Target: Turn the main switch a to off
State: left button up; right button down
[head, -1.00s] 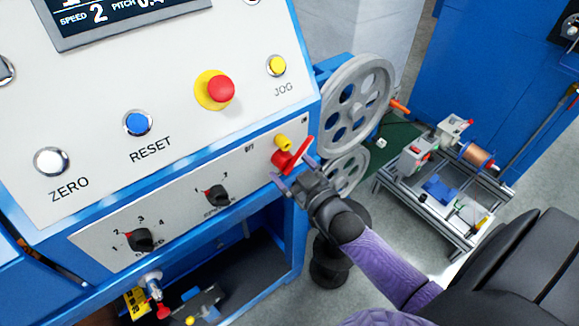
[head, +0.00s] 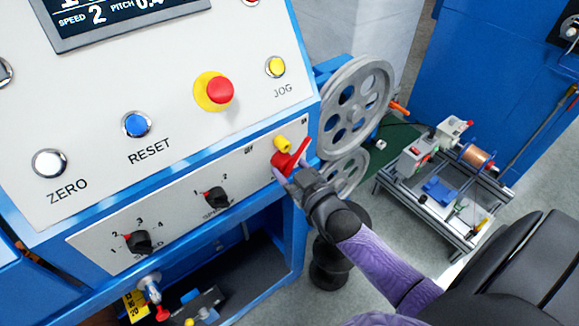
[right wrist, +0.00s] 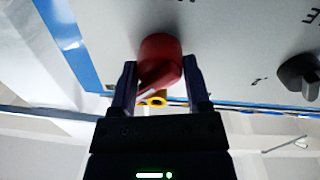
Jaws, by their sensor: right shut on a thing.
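The main switch is a red rotary handle (head: 287,163) on the lower right of the sloped panel, between small OFF and ON labels. Its red lever points up and to the right, toward the ON label. A yellow piece (head: 282,144) sits just above it. My right gripper (head: 291,175) reaches the switch from below right and is shut on its red handle. In the right wrist view the two fingers (right wrist: 160,88) stand on either side of the red handle (right wrist: 160,58), with the yellow piece (right wrist: 156,101) between them. My left gripper is not in view.
The panel also carries a red emergency button (head: 220,90), a yellow JOG button (head: 276,66), a blue RESET button (head: 136,124) and black selector knobs (head: 215,196). Grey pulleys (head: 355,105) stand right behind the switch. A bench with a copper spool (head: 477,157) is farther right.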

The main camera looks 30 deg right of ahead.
jog(key=shift+r, duration=0.1)
jog(key=n+p, duration=0.1)
jog(key=n, duration=0.7)
jog(key=shift+n, duration=0.3)
jog(key=n, duration=0.4)
jog(key=shift+n+t+y+b, duration=0.3)
jog(key=shift+n, duration=0.1)
jog(key=n, duration=0.2)
jog(key=n+b, duration=0.1)
jog(key=n, duration=0.2)
jog(key=shift+f+y, duration=0.2)
jog(key=shift+y, duration=0.1)
jog(key=shift+f, duration=0.1)
